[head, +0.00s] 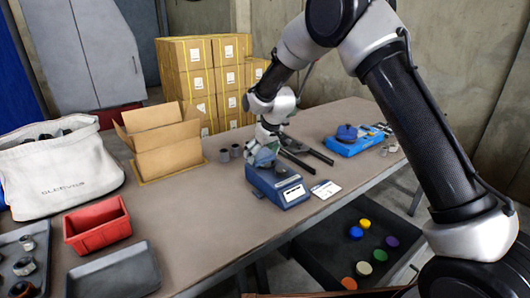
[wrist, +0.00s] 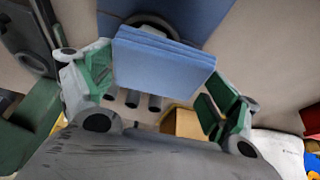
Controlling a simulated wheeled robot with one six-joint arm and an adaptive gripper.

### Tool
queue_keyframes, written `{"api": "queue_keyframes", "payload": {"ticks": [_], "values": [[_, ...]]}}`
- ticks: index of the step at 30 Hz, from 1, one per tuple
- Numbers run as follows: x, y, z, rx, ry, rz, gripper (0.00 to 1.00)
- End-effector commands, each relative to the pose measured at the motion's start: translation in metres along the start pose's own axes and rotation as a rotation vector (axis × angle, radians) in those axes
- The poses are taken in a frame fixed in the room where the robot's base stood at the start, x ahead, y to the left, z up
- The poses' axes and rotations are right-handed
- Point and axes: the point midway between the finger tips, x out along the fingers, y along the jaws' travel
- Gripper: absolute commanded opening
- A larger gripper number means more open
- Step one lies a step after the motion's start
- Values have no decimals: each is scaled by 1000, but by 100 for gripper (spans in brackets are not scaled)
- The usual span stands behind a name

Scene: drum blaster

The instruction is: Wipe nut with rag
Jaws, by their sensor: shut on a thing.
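My gripper (head: 264,152) is above a blue bench device (head: 283,187) near the middle of the table. In the wrist view my gripper (wrist: 160,88) has its green-padded fingers on either side of a folded blue rag (wrist: 160,62) and is shut on it. The rag hides much of what lies behind it. A dark round rim (wrist: 152,21) shows just past the rag, over a blue surface; I cannot tell whether it is a nut or part of the device. Metal nuts (head: 25,266) lie in a grey tray (head: 42,238) at the far left.
A red bin (head: 97,226), an empty grey tray (head: 115,272), a white bag (head: 60,172) and an open carton (head: 160,137) stand left. Grey cylinders (head: 225,155) stand beside the device. The table front centre is clear.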

Motion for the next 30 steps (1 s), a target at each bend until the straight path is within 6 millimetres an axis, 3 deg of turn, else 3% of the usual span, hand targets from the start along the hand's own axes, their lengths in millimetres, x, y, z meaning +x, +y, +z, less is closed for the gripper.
{"api": "queue_keyframes", "payload": {"ticks": [11,30], "values": [[0,0,0,1,0,0,70],[0,42,0,2,-1,-1,70]]}}
